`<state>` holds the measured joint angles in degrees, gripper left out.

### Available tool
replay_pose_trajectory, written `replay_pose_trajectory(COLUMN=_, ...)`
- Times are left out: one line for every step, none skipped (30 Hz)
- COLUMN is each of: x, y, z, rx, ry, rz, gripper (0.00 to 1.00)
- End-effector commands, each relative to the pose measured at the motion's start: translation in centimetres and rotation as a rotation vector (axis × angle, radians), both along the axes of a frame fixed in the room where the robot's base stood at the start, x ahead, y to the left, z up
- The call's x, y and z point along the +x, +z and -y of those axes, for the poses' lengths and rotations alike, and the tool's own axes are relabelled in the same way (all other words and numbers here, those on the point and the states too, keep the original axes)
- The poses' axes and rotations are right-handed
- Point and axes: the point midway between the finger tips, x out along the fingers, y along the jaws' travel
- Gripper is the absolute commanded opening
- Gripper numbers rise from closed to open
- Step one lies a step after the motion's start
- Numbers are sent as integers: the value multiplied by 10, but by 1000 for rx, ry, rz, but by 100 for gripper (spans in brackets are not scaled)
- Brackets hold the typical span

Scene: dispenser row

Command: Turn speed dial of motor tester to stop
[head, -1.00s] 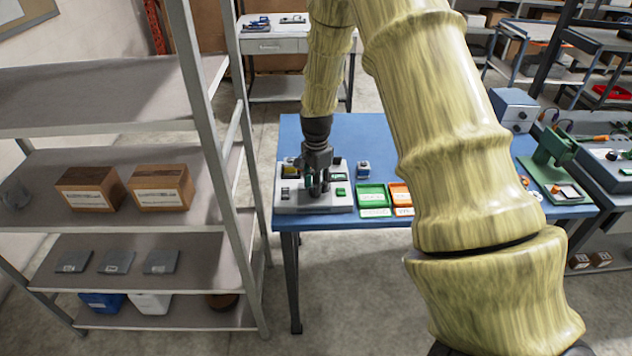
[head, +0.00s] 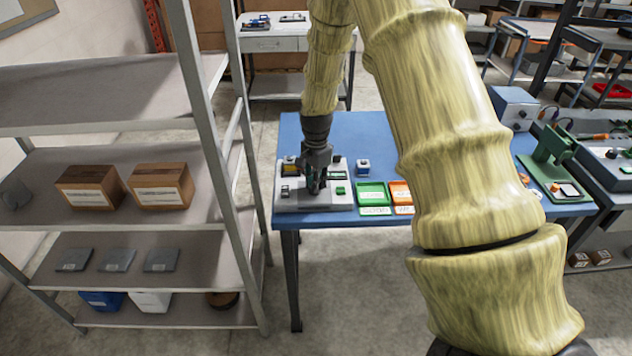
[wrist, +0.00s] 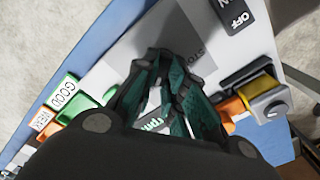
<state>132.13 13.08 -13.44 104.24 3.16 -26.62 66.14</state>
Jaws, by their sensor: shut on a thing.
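The motor tester (head: 335,202) is a light grey box at the left end of the blue table; its pale top also shows in the wrist view (wrist: 107,68). My gripper (head: 317,188) points down over the middle of the tester. In the wrist view my gripper (wrist: 168,75) has its dark green fingers closed together at the panel, shut on the speed dial. The fingers hide almost all of the dial, so its pointer cannot be read. A partly covered label (wrist: 193,60) lies beside the fingertips. A black OFF switch (wrist: 236,14) is at the panel's edge.
A yellow and grey part (wrist: 262,95) sits at one side of the tester. A green tray (head: 371,194) and an orange tray (head: 401,191) lie to its right on the blue table (head: 372,138). A small blue block (head: 363,166) stands behind them. A metal shelf (head: 215,120) stands left.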

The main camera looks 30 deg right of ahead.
Motion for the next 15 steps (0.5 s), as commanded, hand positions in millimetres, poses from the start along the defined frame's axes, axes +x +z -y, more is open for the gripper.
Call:
replay_pose_trajectory(x=1, y=0, z=0, rx=0, ry=24, rz=1, gripper=0)
replay_pose_trajectory(x=1, y=0, z=0, rx=0, ry=43, rz=1, gripper=0)
replay_pose_trajectory(x=1, y=0, z=0, rx=0, ry=69, rz=1, gripper=0)
replay_pose_trajectory(x=1, y=0, z=0, rx=0, ry=91, rz=1, gripper=0)
replay_pose_trajectory(x=1, y=0, z=0, rx=0, ry=115, rz=1, gripper=0)
replay_pose_trajectory(x=1, y=0, z=0, rx=0, ry=148, rz=1, gripper=0)
replay_pose_trajectory(x=2, y=0, z=0, rx=0, ry=174, rz=1, gripper=0)
replay_pose_trajectory(x=2, y=0, z=0, rx=0, ry=202, rz=1, gripper=0)
replay_pose_trajectory(x=2, y=0, z=0, rx=0, ry=239, rz=1, gripper=0)
replay_pose_trajectory(x=2, y=0, z=0, rx=0, ry=267, rz=1, gripper=0)
replay_pose_trajectory(x=2, y=0, z=0, rx=0, ry=296, rz=1, gripper=0)
replay_pose_trajectory(x=2, y=0, z=-1, rx=1, ry=334, rz=1, gripper=0)
replay_pose_trajectory(x=2, y=0, z=-1, rx=1, ry=362, rz=1, gripper=0)
replay_pose_trajectory(x=3, y=0, z=-1, rx=0, ry=390, rz=1, gripper=0)
replay_pose_trajectory(x=3, y=0, z=0, rx=0, ry=429, rz=1, gripper=0)
